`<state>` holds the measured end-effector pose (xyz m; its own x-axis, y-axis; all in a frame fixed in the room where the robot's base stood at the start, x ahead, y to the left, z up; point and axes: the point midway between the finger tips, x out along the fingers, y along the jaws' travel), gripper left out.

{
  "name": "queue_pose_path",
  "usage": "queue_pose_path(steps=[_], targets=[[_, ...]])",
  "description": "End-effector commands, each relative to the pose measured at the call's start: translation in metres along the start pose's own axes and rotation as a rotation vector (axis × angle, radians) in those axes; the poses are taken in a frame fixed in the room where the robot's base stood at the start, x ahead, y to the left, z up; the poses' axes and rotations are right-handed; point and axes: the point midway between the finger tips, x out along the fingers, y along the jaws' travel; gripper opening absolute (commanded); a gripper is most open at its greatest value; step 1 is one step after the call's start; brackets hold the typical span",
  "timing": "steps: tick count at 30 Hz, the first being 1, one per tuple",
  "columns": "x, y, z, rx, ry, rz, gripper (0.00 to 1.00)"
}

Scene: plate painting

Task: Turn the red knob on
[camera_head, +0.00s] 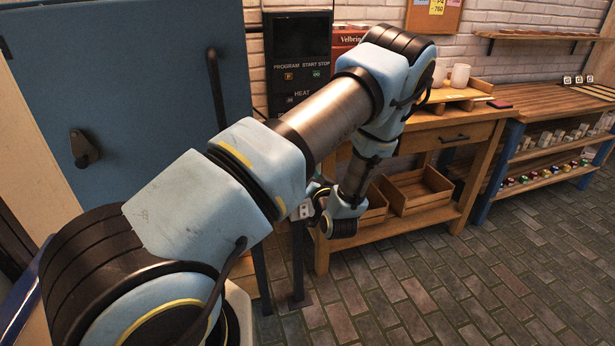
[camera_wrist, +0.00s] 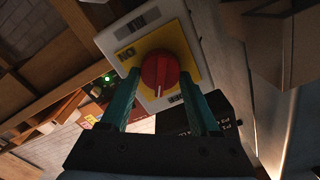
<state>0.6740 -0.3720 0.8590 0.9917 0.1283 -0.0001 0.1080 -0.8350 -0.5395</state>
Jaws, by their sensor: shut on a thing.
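The red knob (camera_wrist: 160,72) sits on a yellow plate (camera_wrist: 180,42) fixed to a pale switch box (camera_wrist: 112,42) in the wrist view. A label that seems to read ON, seen inverted, is left of the knob. A white mark on the knob points to the bottom of the picture. My gripper (camera_wrist: 159,78) has its two teal fingers on either side of the knob and is shut on it. In the head view my arm reaches down beside the dark panel, and the red knob is not visible there.
A dark control panel (camera_head: 297,60) with PROGRAM, START, STOP and HEAT labels stands behind my arm. A blue cabinet door (camera_head: 130,75) is at left. A wooden bench (camera_head: 440,133) with open boxes below is at right. The brick floor (camera_head: 470,290) in front is clear.

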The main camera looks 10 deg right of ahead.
Motion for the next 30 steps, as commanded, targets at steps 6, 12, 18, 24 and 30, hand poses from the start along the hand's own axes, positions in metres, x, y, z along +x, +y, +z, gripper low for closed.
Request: queue_pose_path(steps=[6,12,18,24,30], targets=[[-0.0006,0.0031,0.0012,0.205,0.002,0.001,0.07],[-0.0006,0.0038,0.0012,0.395,0.003,0.002,0.07],[-0.0006,0.0045,0.0013,0.584,0.002,0.001,0.07],[-0.0005,0.0051,0.0015,0.754,0.003,0.002,0.07],[-0.0003,0.0052,0.0016,0.885,0.003,0.001,0.07]])
